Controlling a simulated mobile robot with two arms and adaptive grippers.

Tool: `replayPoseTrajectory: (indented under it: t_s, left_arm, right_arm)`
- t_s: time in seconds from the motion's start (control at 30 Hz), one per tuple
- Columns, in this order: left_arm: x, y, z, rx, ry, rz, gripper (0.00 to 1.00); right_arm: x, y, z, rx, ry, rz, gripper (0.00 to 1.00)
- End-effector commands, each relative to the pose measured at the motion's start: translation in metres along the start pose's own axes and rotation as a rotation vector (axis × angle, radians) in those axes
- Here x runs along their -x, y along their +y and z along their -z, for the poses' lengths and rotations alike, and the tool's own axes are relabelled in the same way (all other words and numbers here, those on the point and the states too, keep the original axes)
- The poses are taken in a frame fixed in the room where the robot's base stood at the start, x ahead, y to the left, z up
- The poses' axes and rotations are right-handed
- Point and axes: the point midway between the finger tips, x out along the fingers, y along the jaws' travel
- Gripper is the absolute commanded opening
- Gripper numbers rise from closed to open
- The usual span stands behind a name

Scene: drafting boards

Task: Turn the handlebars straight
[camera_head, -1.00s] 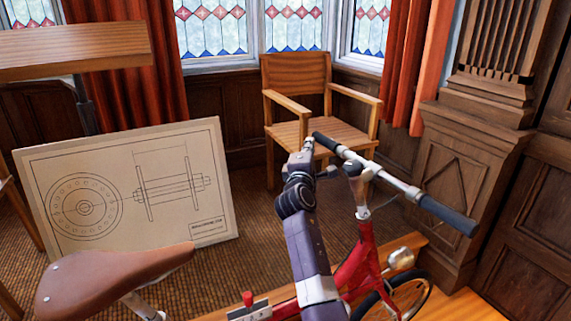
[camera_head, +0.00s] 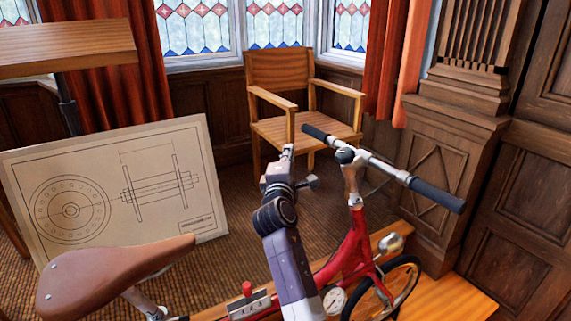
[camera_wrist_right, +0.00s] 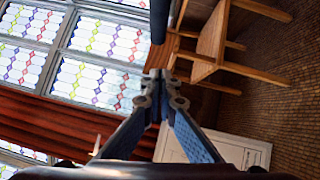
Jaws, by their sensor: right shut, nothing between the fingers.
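The handlebars (camera_head: 390,172) of a red bicycle (camera_head: 350,250) have a chrome bar with dark grips and run from upper left to lower right across the frame. I cannot tell whether they are square to the front wheel (camera_head: 388,290). My right gripper (camera_head: 288,150) is shut and empty, just left of and below the far-left grip (camera_head: 317,133), with a small visible gap. In the wrist view its fingers (camera_wrist_right: 160,77) meet, and a dark bar end, probably that grip (camera_wrist_right: 158,20), stands beyond them. My left gripper is not in view.
A brown saddle (camera_head: 115,272) is at lower left. A drawing board (camera_head: 215,165) leans behind it, with a wooden desk top (camera_head: 65,48) above. A wooden armchair (camera_head: 285,70) stands behind the handlebars. Carved panelling (camera_head: 450,190) is close on the right.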

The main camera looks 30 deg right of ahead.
Motion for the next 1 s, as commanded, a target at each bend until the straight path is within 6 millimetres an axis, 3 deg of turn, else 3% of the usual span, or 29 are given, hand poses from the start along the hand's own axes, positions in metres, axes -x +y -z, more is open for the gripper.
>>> replayPoseTrajectory:
  t_s: [0.1, 0.3, 0.57, 0.67, 0.77, 0.87, 1.0]
  left_arm:
    - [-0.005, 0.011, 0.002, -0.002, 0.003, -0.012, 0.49]
    - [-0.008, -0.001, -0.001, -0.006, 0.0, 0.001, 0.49]
    - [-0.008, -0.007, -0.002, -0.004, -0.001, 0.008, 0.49]
    - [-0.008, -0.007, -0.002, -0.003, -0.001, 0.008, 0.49]
    - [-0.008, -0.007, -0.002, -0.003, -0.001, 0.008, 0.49]
    - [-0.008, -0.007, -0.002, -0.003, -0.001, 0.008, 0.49]
    - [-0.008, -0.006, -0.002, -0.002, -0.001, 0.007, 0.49]
  right_arm:
    - [0.021, -0.002, 0.002, -0.002, 0.002, 0.0, 0.0]
    - [0.042, -0.001, 0.001, 0.001, 0.002, -0.001, 0.0]
    - [0.047, 0.0, 0.001, 0.0, 0.001, 0.0, 0.0]
    - [0.052, -0.013, 0.002, -0.025, 0.01, 0.025, 0.0]
    - [0.067, -0.052, 0.005, -0.105, 0.037, 0.104, 0.0]
    - [0.101, -0.115, 0.009, -0.244, 0.071, 0.251, 0.0]
    - [0.173, -0.211, 0.014, -0.465, 0.087, 0.527, 0.0]
